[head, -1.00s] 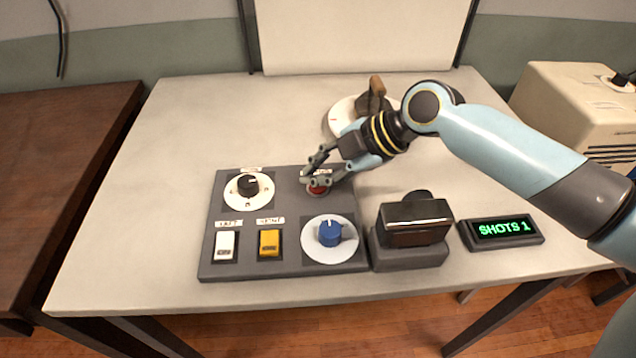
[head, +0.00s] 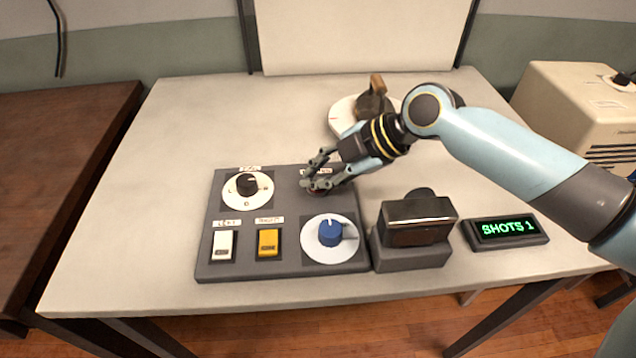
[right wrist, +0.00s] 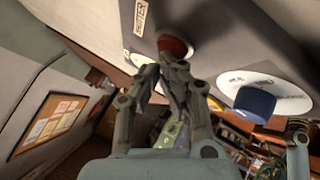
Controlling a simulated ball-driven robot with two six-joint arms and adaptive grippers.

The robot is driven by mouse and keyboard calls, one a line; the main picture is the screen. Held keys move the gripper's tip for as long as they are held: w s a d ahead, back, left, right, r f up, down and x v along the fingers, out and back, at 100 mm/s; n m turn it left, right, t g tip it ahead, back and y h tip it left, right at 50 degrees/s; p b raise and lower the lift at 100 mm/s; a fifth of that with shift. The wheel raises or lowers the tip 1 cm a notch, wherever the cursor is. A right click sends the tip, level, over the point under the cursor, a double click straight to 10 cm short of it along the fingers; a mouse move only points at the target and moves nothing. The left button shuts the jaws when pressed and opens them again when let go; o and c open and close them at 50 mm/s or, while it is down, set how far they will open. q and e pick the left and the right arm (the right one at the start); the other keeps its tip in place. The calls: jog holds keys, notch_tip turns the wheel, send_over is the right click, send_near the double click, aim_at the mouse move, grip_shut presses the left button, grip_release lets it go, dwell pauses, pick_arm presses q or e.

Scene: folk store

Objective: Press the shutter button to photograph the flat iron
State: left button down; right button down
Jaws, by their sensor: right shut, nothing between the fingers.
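The red shutter button (right wrist: 172,46) sits on the grey control panel (head: 285,207); in the head view my gripper mostly covers it. My right gripper (head: 312,184) is shut and empty, with its fingertips at the button; I cannot tell whether they touch it. In the right wrist view the closed fingertips (right wrist: 160,70) are just below the red button. The flat iron (head: 374,102), dark with a brown wooden handle, stands on a round white turntable (head: 342,117) behind my wrist. A dark camera (head: 416,221) sits on a grey block. My left gripper is not in view.
The panel also holds a black-knobbed dial (head: 247,184), a white switch (head: 223,244), a yellow switch (head: 268,242) and a blue knob (head: 330,232). A display (head: 505,231) reads SHOTS 1. A white backdrop (head: 360,35) stands behind. The table's left side is clear.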

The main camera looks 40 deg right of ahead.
jog(key=shift+f+b, duration=0.35)
jog(key=shift+r, duration=0.1)
dwell(0.5)
jog(key=shift+r+p, duration=0.6)
jog(key=shift+r, duration=0.2)
jog(key=shift+r+p, duration=1.9)
jog(key=shift+r, duration=0.65)
jog(key=shift+f, duration=0.1)
